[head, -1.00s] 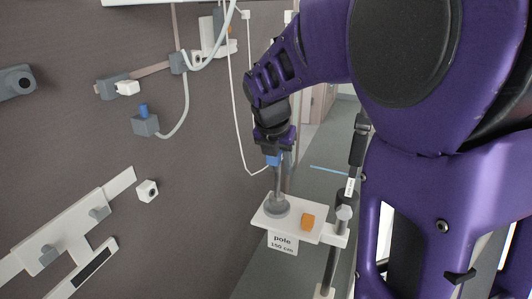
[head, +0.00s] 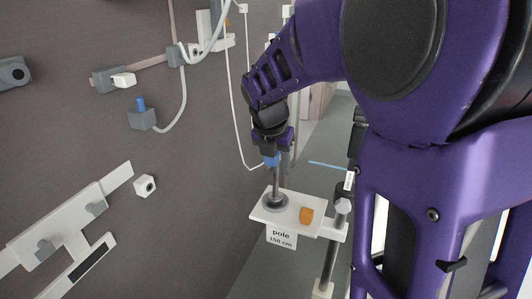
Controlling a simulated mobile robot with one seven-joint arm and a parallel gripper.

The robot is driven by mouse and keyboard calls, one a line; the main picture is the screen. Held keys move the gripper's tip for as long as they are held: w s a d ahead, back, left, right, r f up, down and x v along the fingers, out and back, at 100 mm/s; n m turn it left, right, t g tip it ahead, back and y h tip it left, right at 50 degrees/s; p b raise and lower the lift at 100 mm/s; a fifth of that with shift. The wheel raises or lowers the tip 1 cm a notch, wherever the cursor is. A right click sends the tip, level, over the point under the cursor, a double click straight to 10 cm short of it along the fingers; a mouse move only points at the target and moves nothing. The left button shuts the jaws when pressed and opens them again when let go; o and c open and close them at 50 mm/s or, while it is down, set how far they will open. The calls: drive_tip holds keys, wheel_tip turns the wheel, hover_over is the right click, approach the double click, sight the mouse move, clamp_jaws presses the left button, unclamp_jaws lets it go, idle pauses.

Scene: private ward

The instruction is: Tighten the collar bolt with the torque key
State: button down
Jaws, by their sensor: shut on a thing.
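The torque key has a blue handle (head: 271,160) and a grey shaft (head: 277,183). My gripper (head: 271,149) is shut on the blue handle from above, and the key hangs upright. Its lower end is at a round grey holder (head: 268,207) on a small white shelf (head: 288,222). I cannot tell whether the tip is inside the holder or just above it. A white collar with a grey knob-like top (head: 343,206), which may be the collar bolt, is at the shelf's right end on a grey pole (head: 329,262). My arm hides part of the pole.
An orange block (head: 306,215) lies on the shelf, with a "pole 150 cm" label (head: 281,238) below. A grey wall on the left carries a rail (head: 70,222), a grey box with a blue top (head: 141,119) and hanging tubes. Open floor shows behind the pole.

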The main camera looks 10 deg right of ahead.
idle(0.4)
drive_tip(key=shift+f, duration=0.2)
drive_tip(key=shift+c, duration=2.2)
unclamp_jaws()
